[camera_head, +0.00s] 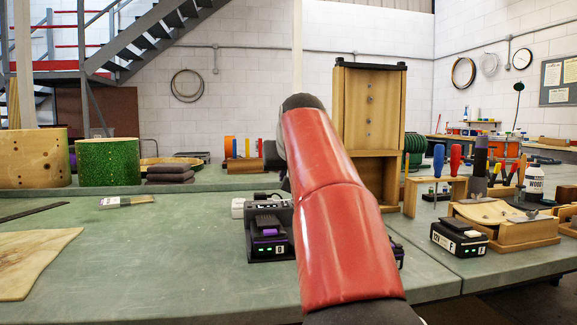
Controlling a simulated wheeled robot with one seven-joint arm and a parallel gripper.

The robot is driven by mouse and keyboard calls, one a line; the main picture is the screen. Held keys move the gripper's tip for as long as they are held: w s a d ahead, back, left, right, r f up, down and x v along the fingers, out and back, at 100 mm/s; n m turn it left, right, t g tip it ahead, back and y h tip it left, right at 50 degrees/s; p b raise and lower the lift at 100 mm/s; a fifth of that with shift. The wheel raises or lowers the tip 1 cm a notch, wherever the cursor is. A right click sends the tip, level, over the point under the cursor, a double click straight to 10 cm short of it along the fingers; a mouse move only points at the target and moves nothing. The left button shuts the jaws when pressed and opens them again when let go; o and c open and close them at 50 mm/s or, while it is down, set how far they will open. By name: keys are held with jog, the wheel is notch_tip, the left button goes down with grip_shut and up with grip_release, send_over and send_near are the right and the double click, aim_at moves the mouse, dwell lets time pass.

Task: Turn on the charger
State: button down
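A black charger (281,214) stands on the green bench near the middle, partly hidden behind my red arm. A black battery pack with a purple stripe (267,239) sits at its front left, with small green lights and a white label. Another pack's edge (398,252) shows just right of my arm. A white plug or socket block (238,208) is at the charger's left end. The charger's switch cannot be made out. My arm rises across the middle, and a dark part of it shows left of the red link. My gripper's fingers cannot be seen.
A tall wooden cabinet (368,120) stands behind. The bench's front middle-left is clear.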

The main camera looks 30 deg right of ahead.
aim_at(283, 204)
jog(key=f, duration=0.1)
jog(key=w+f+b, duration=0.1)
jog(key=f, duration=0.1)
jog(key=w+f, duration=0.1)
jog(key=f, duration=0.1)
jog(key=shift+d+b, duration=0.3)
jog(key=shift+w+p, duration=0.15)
jog(key=shift+p, duration=0.65)
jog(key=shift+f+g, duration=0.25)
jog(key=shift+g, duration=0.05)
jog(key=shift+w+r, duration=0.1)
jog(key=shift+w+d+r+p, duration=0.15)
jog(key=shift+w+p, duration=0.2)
jog(key=shift+p, duration=0.3)
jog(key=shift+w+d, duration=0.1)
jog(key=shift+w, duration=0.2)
